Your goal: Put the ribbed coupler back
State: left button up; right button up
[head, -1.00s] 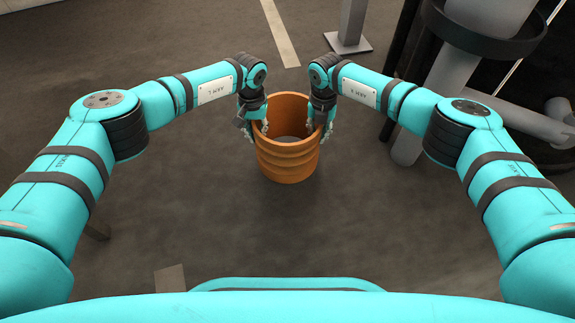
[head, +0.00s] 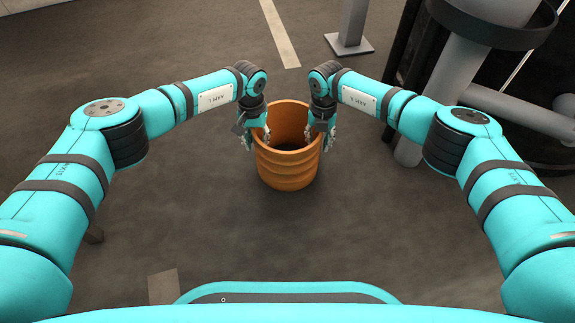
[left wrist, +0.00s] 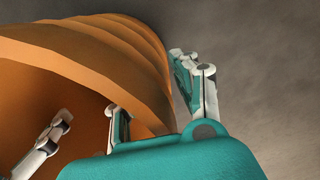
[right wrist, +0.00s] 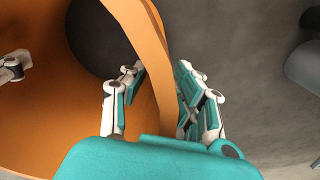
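The ribbed coupler (head: 288,172) is an orange open cylinder with ridges around it. It stands upright between my two grippers in the head view, over the dark floor. My left gripper (head: 254,134) is at its left rim and my right gripper (head: 321,134) at its right rim. In the left wrist view the coupler's wall (left wrist: 112,68) passes between the fingers, the inner finger partly hidden. In the right wrist view the wall (right wrist: 152,60) runs between the fingers, close to both. Both grippers appear shut on the wall. I cannot tell whether its bottom touches the floor.
A grey post with a square foot (head: 349,44) stands beyond the coupler. A large grey pipe assembly with a dark ring (head: 485,27) is at the upper right. A pale floor strip (head: 279,32) lies ahead. The floor around the coupler is clear.

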pick_arm(q)
notch_tip(320, 180, up, 12)
jog(key=shift+f, duration=0.2)
jog(key=shift+r, duration=0.15)
pick_arm(e)
notch_tip(320, 180, up, 12)
dwell(0.3)
dwell(0.5)
